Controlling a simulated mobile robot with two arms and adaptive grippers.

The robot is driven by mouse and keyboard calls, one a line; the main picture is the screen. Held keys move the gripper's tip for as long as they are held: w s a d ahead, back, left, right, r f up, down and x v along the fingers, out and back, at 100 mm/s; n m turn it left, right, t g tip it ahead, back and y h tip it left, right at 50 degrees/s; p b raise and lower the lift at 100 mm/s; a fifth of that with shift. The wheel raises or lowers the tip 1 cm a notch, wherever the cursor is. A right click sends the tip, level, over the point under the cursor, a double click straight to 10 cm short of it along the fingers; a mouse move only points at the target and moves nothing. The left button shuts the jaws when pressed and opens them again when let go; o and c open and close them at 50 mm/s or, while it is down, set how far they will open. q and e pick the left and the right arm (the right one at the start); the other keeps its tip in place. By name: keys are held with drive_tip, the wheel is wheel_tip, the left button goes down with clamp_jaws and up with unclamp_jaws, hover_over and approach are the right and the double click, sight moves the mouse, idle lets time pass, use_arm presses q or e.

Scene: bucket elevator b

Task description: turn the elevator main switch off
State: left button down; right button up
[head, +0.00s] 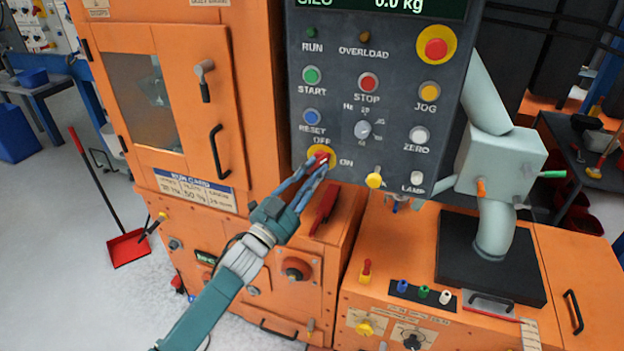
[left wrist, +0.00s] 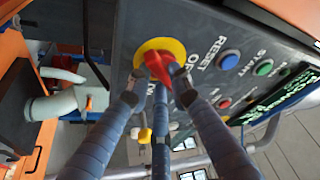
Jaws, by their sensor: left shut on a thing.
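The main switch is a red rotary handle (head: 320,157) on a yellow round plate at the lower left of the dark control panel (head: 345,100), with OFF above it and ON to its right. The red handle (left wrist: 159,67) on its yellow plate also shows in the left wrist view. My left gripper (head: 318,163) has its blue-wrapped fingers shut around the handle, at the panel face. In the left wrist view the fingers (left wrist: 158,88) close in on the handle from several sides. The fingers partly hide the handle, so its exact pointing is hard to tell. My right gripper is not in view.
START (head: 311,75), STOP (head: 368,82) and RESET (head: 311,117) buttons sit above the switch, with a selector knob (head: 363,129) to its right. A yellow knob (head: 374,180) sticks out at lower right. The orange cabinet (head: 245,60) stands close on the left.

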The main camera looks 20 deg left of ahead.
use_arm(q)
drive_tip(key=shift+d+r+n+t+y+b, duration=0.15)
drive_tip(key=shift+n+t+y+b, duration=0.2)
drive_tip(key=shift+n+y, duration=1.1)
drive_tip(key=shift+d+r+n+t+y+b, duration=0.15)
drive_tip(key=shift+n+t+y, duration=0.35)
drive_tip(key=shift+n, duration=2)
drive_tip(key=shift+d+r+n+t+y+b, duration=0.1)
drive_tip(key=shift+d+n+t+y+b, duration=0.2)
drive_tip(key=shift+n+y, duration=1.15)
drive_tip(key=shift+a+n+h, duration=0.15)
drive_tip(key=shift+n+h, duration=0.35)
drive_tip(key=shift+n, duration=0.3)
drive_tip(key=shift+r, duration=0.1)
drive_tip(key=c, duration=1.6)
unclamp_jaws()
drive_tip(key=shift+o, duration=0.3)
drive_tip(key=shift+s, duration=0.1)
drive_tip(key=shift+f, duration=0.2)
